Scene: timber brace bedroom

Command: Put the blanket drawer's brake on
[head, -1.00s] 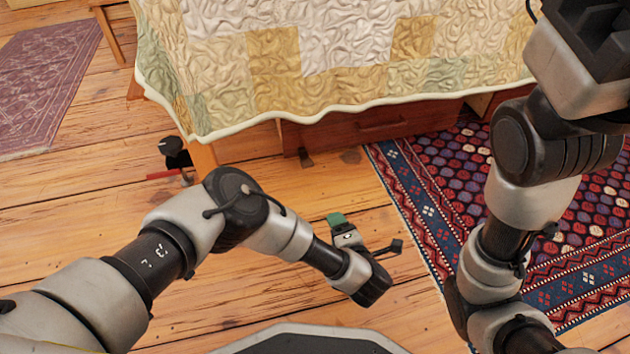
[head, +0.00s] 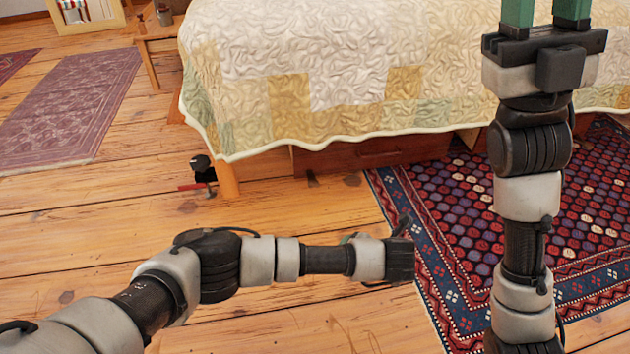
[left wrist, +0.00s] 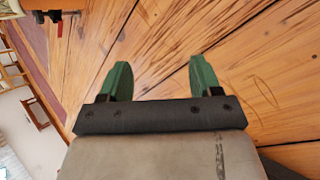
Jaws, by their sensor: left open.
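The blanket drawer (head: 370,152) shows as a brown wooden front under the bed, with the quilt hanging over its top. I cannot tell which is the brake. My left gripper (left wrist: 161,75) is open and empty above bare floor, well away from both. My right gripper (head: 544,12) is open and raised in front of the bed, fingertips cut off.
The quilted bed (head: 330,90) fills the upper middle. A patterned rug (head: 480,200) lies at the right. A faded purple rug (head: 70,110) and a small wooden table (head: 160,42) are at the left. The plank floor between is clear.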

